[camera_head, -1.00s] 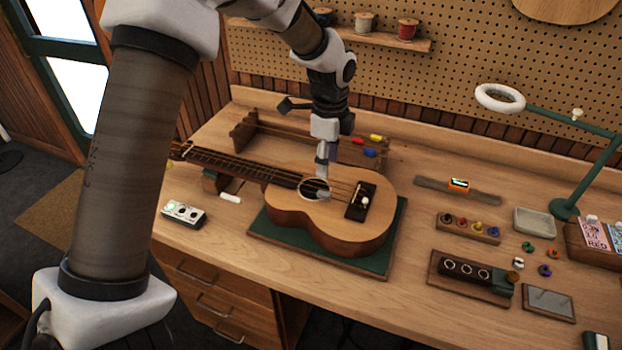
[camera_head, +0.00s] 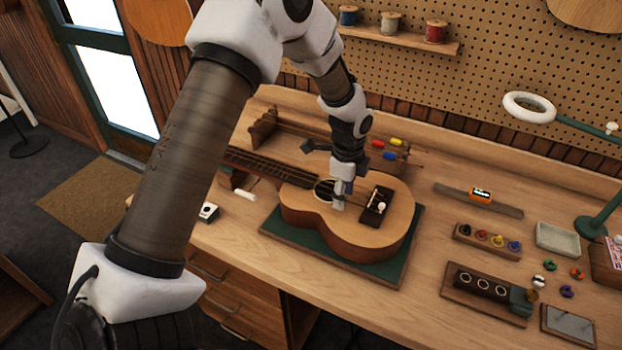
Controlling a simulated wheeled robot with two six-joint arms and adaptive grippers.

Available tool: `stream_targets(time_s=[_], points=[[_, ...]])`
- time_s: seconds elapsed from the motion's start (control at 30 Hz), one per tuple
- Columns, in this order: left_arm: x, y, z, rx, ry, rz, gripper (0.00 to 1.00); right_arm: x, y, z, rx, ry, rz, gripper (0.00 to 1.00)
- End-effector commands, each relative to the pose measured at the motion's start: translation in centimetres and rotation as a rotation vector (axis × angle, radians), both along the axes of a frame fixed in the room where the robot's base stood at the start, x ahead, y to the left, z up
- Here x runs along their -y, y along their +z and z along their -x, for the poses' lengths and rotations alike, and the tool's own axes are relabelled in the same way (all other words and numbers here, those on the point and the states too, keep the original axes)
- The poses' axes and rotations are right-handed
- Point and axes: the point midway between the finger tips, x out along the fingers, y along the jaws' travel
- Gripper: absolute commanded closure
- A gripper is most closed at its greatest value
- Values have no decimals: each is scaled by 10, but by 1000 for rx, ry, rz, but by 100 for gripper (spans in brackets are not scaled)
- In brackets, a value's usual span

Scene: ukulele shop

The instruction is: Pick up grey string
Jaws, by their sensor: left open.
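Several small coils lie on the right of the bench. The pale one, white or light grey (camera_head: 537,281), is the nearest match to a grey string; it is too small to be sure. Green (camera_head: 550,265), orange (camera_head: 577,273) and purple (camera_head: 567,291) ones lie close around it. My left gripper (camera_head: 339,203) points down over the ukulele (camera_head: 345,226), between sound hole and bridge, well left of the coils. It is open, with no object visible in it; whether it touches the ukulele I cannot tell. My right gripper is out of view.
The ukulele lies on a green mat (camera_head: 392,275). To its right are a peg block (camera_head: 488,243), a dark wooden holder (camera_head: 484,300), a pale tray (camera_head: 557,238) and a green lamp (camera_head: 592,224). A rack with coloured pieces stands behind. Bench between mat and holder is clear.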

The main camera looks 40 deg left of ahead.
Motion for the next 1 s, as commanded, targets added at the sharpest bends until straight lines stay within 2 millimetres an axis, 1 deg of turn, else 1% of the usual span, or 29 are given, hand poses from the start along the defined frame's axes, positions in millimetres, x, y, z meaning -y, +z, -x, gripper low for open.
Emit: stream_targets(time_s=[0.03,0.07,0.1,0.17,0.2,0.57,0.67,0.77,0.93,0.97,1.0], points=[[0,0,0,0,0,0,52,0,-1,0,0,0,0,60],[0,0,0,0,0,0,59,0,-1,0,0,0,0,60],[0,0,0,0,0,0,73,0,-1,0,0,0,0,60],[0,0,0,0,0,0,94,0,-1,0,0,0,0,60],[0,0,0,0,0,0,99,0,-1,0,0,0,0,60],[0,0,0,0,0,0,99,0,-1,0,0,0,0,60],[0,3,-1,2,0,0,99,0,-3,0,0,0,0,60],[0,11,-1,2,0,0,99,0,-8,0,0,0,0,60],[0,31,-1,5,1,0,99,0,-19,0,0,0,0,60],[1,35,0,3,1,0,99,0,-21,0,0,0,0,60],[4,34,10,0,-1,0,99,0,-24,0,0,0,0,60]])
